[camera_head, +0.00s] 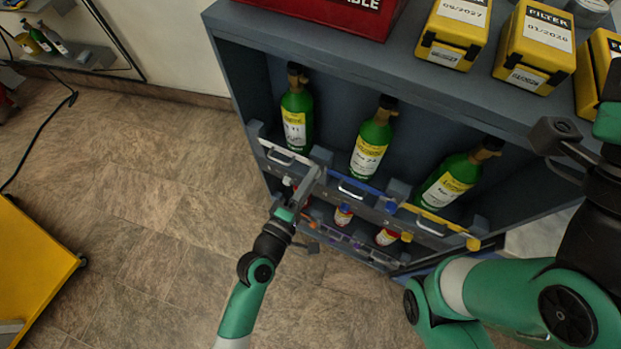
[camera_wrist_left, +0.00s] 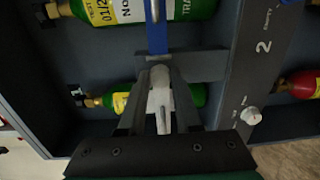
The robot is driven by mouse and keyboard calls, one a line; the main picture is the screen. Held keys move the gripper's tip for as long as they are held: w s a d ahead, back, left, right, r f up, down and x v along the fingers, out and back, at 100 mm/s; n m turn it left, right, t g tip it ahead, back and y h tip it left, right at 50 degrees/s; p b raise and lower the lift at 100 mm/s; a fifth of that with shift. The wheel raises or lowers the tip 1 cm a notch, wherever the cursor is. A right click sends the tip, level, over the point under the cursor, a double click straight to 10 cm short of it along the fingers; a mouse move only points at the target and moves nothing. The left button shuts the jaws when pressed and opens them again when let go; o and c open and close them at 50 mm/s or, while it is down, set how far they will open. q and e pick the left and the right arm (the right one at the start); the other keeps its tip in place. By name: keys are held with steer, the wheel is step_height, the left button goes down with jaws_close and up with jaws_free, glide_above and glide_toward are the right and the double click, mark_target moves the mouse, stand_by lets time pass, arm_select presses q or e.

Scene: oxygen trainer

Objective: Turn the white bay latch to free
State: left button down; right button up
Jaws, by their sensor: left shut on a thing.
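The white bay latch (camera_head: 277,153) is a pale bar across the front of the left bay of the grey rack. My left gripper (camera_head: 313,180) is at the right end of this bar, in front of the rack. In the left wrist view my left gripper (camera_wrist_left: 160,112) is shut on a white piece (camera_wrist_left: 160,88), the end of the white latch; the fingers partly hide it. My right gripper (camera_head: 560,150) is at the right edge of the head view, away from the latch; its finger gap is unclear.
Green bottles stand in the left bay (camera_head: 296,115), middle bay (camera_head: 371,145) and right bay (camera_head: 450,182). A blue latch (camera_head: 358,184) and a yellow latch (camera_head: 425,212) cross the other bays. Yellow filter boxes (camera_head: 536,45) stand on top.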

arm_select(q)
steer(key=shift+m+y+b, duration=0.4)
steer(key=shift+m+b, duration=0.2)
steer(key=shift+m, duration=3.1)
steer(key=c, duration=0.6)
jaws_free()
steer(key=p+v, duration=0.1)
steer(key=v, duration=1)
steer(key=shift+s, duration=0.3)
steer(key=shift+a+f, duration=0.1)
